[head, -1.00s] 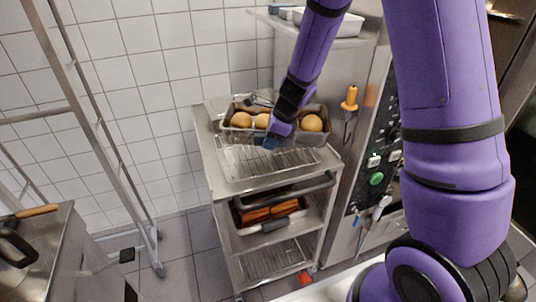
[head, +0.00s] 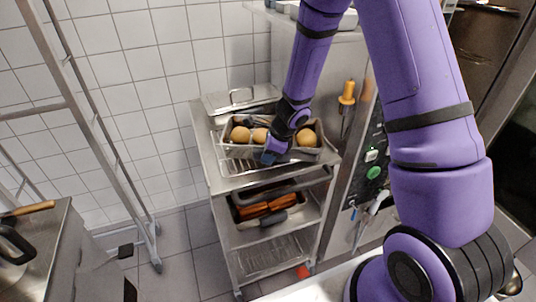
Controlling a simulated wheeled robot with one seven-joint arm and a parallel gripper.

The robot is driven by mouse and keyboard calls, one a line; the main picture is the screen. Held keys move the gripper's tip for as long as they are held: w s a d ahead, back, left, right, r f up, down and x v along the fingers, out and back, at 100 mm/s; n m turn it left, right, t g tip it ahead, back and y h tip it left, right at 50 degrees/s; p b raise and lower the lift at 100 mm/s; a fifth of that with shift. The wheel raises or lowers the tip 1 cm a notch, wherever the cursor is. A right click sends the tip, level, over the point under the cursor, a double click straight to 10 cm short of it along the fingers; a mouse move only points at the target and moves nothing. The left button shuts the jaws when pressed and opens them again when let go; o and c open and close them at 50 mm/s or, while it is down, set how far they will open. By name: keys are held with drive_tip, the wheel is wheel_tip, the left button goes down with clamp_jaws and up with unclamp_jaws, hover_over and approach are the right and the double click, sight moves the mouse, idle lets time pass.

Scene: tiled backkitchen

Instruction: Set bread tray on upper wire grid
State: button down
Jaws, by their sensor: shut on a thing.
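The bread tray (head: 238,151) is a dark metal pan with several round golden rolls in it. It is at the upper level of the steel trolley. My gripper (head: 270,157) is shut on the tray's near side wall, with the arm reaching down over it. The upper wire grid (head: 232,168) lies on the trolley top. The tray covers most of it, and only its near part shows. I cannot tell whether the tray touches the grid or hangs just above it.
A metal lid or pan with a handle (head: 238,99) lies behind the tray. A lower shelf holds a dark pan (head: 270,224) with orange-brown food. A lower wire grid (head: 268,256) is below that. An oven panel with an orange-handled tool (head: 347,92) stands close on the right.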

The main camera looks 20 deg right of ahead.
drive_tip(key=c, duration=0.9)
unclamp_jaws()
drive_tip(key=shift+f, duration=0.1)
drive_tip(key=shift+o, duration=0.2)
drive_tip(key=v, duration=1.2)
drive_tip(key=shift+w, duration=0.1)
drive_tip(key=shift+r, duration=0.4)
drive_tip(key=s+r+n+t+h, duration=0.1)
drive_tip(key=s+r+n, duration=1.55)
drive_tip(key=r, duration=0.35)
drive_tip(key=s+d+r+n+t+h, duration=0.1)
drive_tip(key=s+d+r+n+h, duration=0.1)
drive_tip(key=s+n, duration=0.4)
drive_tip(key=shift+s+d+r+t+h, duration=0.35)
drive_tip(key=shift+s+r, duration=0.35)
drive_tip(key=shift+s, duration=1.45)
